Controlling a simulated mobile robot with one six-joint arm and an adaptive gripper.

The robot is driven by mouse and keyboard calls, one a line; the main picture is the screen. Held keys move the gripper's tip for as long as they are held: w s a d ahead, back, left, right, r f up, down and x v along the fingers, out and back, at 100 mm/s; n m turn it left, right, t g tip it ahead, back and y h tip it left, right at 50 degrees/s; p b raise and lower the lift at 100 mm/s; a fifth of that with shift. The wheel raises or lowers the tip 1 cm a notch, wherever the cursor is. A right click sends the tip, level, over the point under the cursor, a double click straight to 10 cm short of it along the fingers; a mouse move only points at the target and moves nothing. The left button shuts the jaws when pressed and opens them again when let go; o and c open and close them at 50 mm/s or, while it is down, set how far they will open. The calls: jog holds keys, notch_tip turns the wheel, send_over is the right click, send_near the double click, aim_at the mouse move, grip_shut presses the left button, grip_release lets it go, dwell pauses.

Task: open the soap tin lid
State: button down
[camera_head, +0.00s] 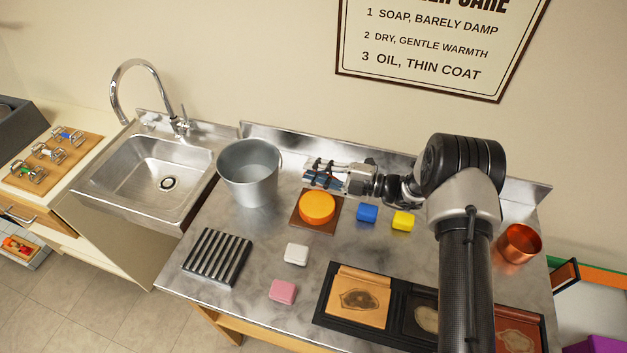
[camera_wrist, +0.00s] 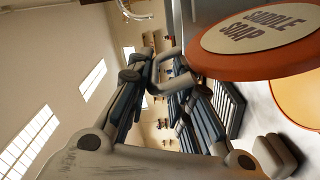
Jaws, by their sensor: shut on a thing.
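The soap tin (camera_head: 317,207) is round and orange and sits on a brown square base (camera_head: 298,224). Its bright orange inside shows at the right of the wrist view (camera_wrist: 302,98). The lid (camera_wrist: 255,32), cream with an orange rim and the words "SADDLE SOAP", stands apart from it at an angle, near the wrist camera. I cannot make the lid out in the head view. My gripper (camera_head: 318,173) is just behind the tin, fingers pointing left. In the wrist view its fingers close around a grey bent bar (camera_wrist: 163,87), apparently the lid's handle; the join is unclear.
A metal bucket (camera_head: 248,175) stands left of my gripper. A blue block (camera_head: 367,213) and a yellow block (camera_head: 403,220) lie to the right. A black rack (camera_head: 217,257), white block (camera_head: 296,253) and pink block (camera_head: 282,291) lie in front. A copper pot (camera_head: 519,244) stands far right.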

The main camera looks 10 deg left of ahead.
jog(key=w, duration=0.1)
jog(key=w+r, duration=0.1)
jog(key=w, duration=0.1)
jog(key=shift+d, duration=0.1)
jog(key=shift+w+m+b, duration=0.4)
jog(key=shift+w+m, duration=0.3)
jog(key=shift+d+f, duration=0.1)
jog(key=shift+s+f, duration=0.1)
jog(key=shift+f, duration=0.05)
jog(key=c, duration=1.8)
grip_release()
jog(key=shift+o, duration=0.4)
jog(key=d, duration=1.2)
jog(key=shift+s, duration=0.35)
